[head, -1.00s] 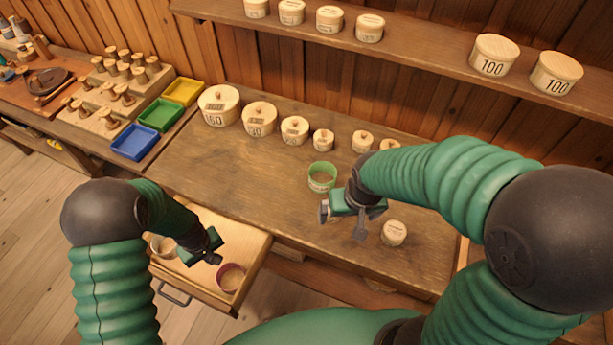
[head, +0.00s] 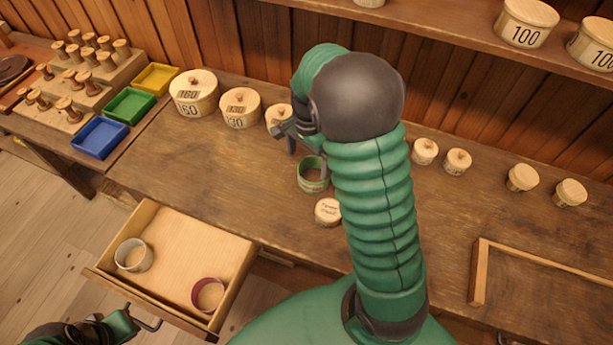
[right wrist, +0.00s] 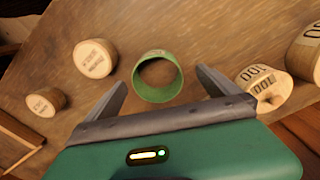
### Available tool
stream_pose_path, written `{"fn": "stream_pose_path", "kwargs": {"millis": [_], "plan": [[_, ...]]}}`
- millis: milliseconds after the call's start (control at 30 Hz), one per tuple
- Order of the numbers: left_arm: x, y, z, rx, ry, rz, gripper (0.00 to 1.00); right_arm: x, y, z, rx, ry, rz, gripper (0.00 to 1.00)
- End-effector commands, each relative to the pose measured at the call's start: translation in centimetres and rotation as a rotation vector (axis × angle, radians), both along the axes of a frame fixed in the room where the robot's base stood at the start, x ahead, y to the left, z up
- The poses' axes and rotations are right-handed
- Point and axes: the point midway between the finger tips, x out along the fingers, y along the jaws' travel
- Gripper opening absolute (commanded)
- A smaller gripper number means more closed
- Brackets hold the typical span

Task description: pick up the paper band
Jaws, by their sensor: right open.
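A green paper band (head: 313,186), an open ring, stands on the bench, partly beside my right arm. My right gripper (head: 284,133) is above and behind it in the head view. In the right wrist view the green band (right wrist: 158,97) lies between and just past the fingertips of my open, empty right gripper (right wrist: 161,77); whether they touch it is unclear. Two other bands lie in the open drawer: a white one (head: 133,255) and a maroon one (head: 208,295). My left gripper (head: 125,322) is at the bottom left, outside the drawer; its jaws are unclear.
The drawer (head: 225,318) juts out at the front of the bench (head: 255,205). A small round box (head: 328,212) stands in front of the green band. Lidded boxes (head: 193,95) line the back. Coloured trays (head: 130,106) are at left, a wooden frame (head: 478,275) at right.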

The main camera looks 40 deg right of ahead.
Motion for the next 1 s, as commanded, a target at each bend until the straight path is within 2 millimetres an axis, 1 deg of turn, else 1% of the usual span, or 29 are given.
{"fn": "stream_pose_path", "kwargs": {"millis": [33, 100, 167, 267, 367, 433, 533, 700, 733, 767, 1000], "plan": [[0.0, -0.2, -0.1, 0.000, -0.001, -0.001, 0.00, -0.1, -0.3, -1.1, 0.002, 0.003, -0.003, 1.00], [0.0, -0.4, -0.1, 0.003, -0.001, -0.002, 0.00, -0.1, -0.5, -2.1, 0.004, 0.001, -0.003, 1.00], [0.0, -0.2, -0.2, 0.000, -0.001, -0.002, 0.00, -0.2, -0.5, -2.5, 0.004, -0.001, -0.003, 1.00], [0.1, -0.1, -0.2, -0.001, -0.001, -0.002, 0.00, -0.4, -0.3, -3.8, 0.003, 0.002, -0.002, 1.00], [0.1, -0.1, -0.2, -0.001, -0.001, -0.001, 0.00, -0.8, -0.2, -5.7, 0.001, 0.004, -0.002, 1.00], [0.1, -0.1, -0.3, -0.001, -0.001, -0.001, 0.00, -0.6, 0.1, -6.7, -0.001, 0.002, 0.000, 1.00], [0.1, 0.0, -0.4, -0.001, -0.001, -0.001, 0.00, -0.6, 0.2, -7.4, -0.004, 0.000, 0.000, 1.00], [0.1, 0.0, -0.3, 0.000, -0.001, 0.000, 0.00, -0.6, -0.1, -7.5, -0.002, -0.002, 0.001, 1.00], [0.1, 0.0, -0.3, 0.000, -0.001, 0.000, 0.00, -0.6, -0.1, -7.5, -0.001, -0.002, 0.000, 0.99], [0.1, 0.0, -0.3, -0.001, -0.001, 0.000, 0.00, -0.6, -0.2, -7.6, -0.001, -0.002, 0.000, 0.95], [0.1, 0.0, -0.3, -0.001, -0.001, -0.001, 0.00, -0.6, -0.3, -7.6, 0.000, -0.001, -0.001, 0.63]]}}
